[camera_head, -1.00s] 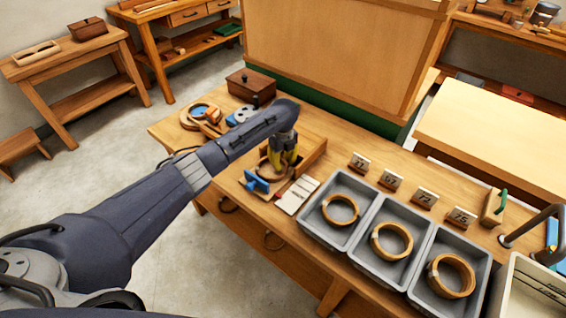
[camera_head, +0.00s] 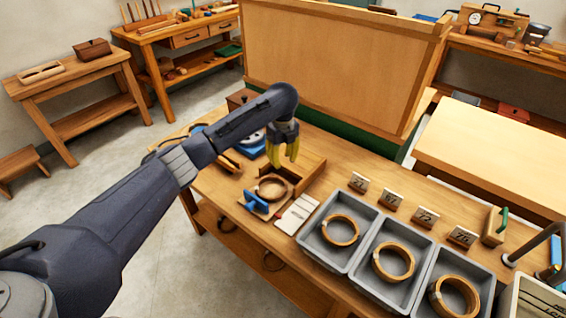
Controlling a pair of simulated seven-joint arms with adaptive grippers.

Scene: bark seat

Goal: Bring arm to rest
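My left arm comes in from the left over the workbench (camera_head: 330,182). My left gripper (camera_head: 284,158) points down with yellow fingers, above the back part of a wooden tray. Nothing shows between its fingers, but how far apart they are is hard to tell. Below and in front of it, a wooden ring (camera_head: 271,187) lies in the tray beside a blue clamp-like piece (camera_head: 257,203). The gripper looks clear of the ring. My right gripper is not in view.
Three grey bins (camera_head: 372,284) with wooden rings stand at the front right. Several number blocks (camera_head: 392,200) line up behind them. A white card (camera_head: 297,214) lies by the tray. A tall wooden panel (camera_head: 335,65) rises behind the bench.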

